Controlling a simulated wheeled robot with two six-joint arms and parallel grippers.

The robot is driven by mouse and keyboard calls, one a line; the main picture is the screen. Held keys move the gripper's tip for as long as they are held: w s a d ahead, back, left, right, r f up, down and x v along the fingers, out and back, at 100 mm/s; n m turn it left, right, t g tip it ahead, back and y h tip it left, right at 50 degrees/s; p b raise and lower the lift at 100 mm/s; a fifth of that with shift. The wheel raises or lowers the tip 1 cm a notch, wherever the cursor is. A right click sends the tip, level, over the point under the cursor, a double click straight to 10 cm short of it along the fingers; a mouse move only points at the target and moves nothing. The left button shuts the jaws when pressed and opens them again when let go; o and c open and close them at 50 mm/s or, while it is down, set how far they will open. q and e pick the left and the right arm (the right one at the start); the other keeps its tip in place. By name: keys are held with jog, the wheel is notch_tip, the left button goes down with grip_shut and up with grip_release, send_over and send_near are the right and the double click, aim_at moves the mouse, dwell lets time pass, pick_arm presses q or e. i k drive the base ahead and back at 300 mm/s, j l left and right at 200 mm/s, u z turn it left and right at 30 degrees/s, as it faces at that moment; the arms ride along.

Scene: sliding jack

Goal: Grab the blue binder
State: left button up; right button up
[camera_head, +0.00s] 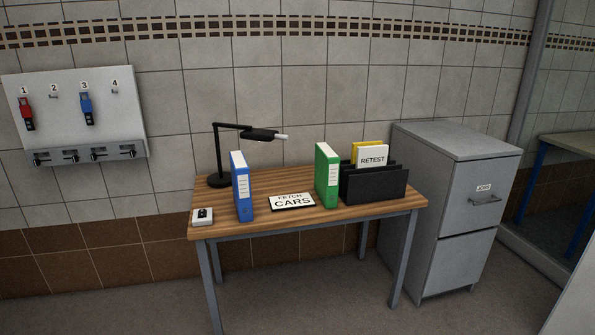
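The blue binder (242,187) stands upright on the left part of the wooden table (340,213), its spine with a white label facing me. A small white box with a black top (202,217) lies to its left, near the table's front left corner. A "FETCH CARS" sign (292,202) lies to its right. Neither of my grippers shows in the head view.
A green binder (327,176) stands farther right, beside a black file holder (374,185) with a "RETEST" folder. A black desk lamp (217,181) stands behind the blue binder. A grey filing cabinet (455,215) stands right of the table. Floor in front is clear.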

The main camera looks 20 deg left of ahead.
aim_at(240, 169)
jog(key=i+u, duration=0.2)
jog(key=i, duration=0.25)
jog(key=i+l+u, duration=0.25)
jog(key=i, duration=0.15)
jog(key=i+l+u, duration=0.2)
jog(key=i, duration=0.2)
jog(key=i+l+u, duration=0.25)
jog(key=i, duration=0.2)
